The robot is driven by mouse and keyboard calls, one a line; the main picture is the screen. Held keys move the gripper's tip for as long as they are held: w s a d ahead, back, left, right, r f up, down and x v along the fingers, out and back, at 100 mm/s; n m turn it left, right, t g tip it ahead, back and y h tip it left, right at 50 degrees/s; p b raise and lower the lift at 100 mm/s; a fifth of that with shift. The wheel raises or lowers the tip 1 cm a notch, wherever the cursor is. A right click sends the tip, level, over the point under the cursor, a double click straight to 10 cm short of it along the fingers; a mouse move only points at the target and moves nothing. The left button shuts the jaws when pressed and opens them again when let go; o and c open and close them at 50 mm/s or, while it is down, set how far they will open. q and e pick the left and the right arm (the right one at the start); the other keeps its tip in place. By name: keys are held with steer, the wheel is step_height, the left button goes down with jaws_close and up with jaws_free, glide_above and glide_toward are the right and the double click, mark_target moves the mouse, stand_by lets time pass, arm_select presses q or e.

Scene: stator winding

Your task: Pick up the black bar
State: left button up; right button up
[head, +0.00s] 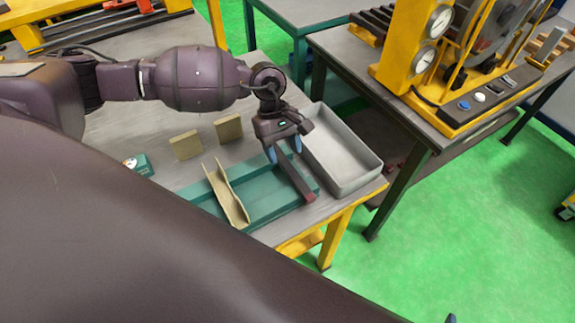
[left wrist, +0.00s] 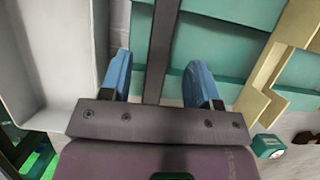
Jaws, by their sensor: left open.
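The black bar (head: 295,180) lies across the right end of the teal tray (head: 270,205) in the head view, with its near end at the tray's front edge. In the left wrist view the bar (left wrist: 160,50) runs lengthwise between the two blue fingertips. My left gripper (head: 284,152) is open above the bar's far part. In the left wrist view the left gripper (left wrist: 163,85) has a finger on each side of the bar, with a visible gap on both sides. The gripper hides the bar's far end in the head view. My right gripper is not in view.
A grey open bin (head: 358,181) stands just right of the tray. A tan channel piece (head: 228,193) lies across the tray, left of the bar. Two tan blocks (head: 186,145) and a small teal device (head: 138,165) stand on the table farther left.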

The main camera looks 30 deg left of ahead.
mark_target(287, 165)
arm_select(q)
steer(key=shift+x, duration=1.8)
steer(key=shift+d, duration=0.1)
jaws_close()
